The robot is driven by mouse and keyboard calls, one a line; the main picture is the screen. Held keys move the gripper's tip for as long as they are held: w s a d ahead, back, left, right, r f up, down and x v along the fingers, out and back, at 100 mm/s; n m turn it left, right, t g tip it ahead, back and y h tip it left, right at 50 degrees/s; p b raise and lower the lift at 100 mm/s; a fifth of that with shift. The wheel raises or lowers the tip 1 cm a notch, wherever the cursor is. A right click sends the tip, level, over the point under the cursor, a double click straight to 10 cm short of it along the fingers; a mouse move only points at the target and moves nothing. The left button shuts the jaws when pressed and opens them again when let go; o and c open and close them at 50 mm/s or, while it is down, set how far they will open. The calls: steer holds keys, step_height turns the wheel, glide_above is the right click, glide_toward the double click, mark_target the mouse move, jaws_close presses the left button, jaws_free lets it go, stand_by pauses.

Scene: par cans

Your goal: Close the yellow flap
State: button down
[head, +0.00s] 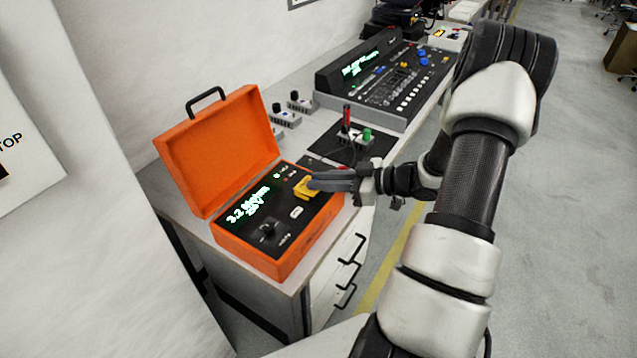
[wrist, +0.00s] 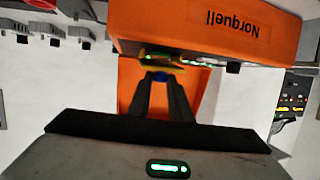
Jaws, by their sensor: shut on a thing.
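The yellow flap (head: 306,187) sits on the black panel of the open orange case (head: 262,262), towards the panel's right side. My gripper (head: 314,184) reaches in from the right with its fingertips at the flap. In the wrist view the two fingers (wrist: 161,80) are close together, and the yellow flap (wrist: 163,66) shows just beyond their tips. The gripper is shut on the flap. The fingers hide part of it, and I cannot tell its exact angle.
The case's orange lid (head: 222,150) stands open at the back left. A black knob (head: 268,230) and a lit display are on the panel. A small box with a green knob (head: 367,134) and a large control console (head: 390,80) stand behind on the bench.

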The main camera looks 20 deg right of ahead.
steer(key=shift+s+d+f+t+y+b, duration=0.2)
steer(key=shift+f+t+y+b, duration=0.45)
steer(key=shift+b, duration=0.25)
steer(key=c, duration=1.6)
jaws_free()
steer(key=shift+r, duration=0.1)
steer(key=v, duration=1.7)
steer(key=shift+s+d+p, duration=0.1)
steer(key=shift+s+p, duration=0.1)
steer(key=shift+p, duration=0.1)
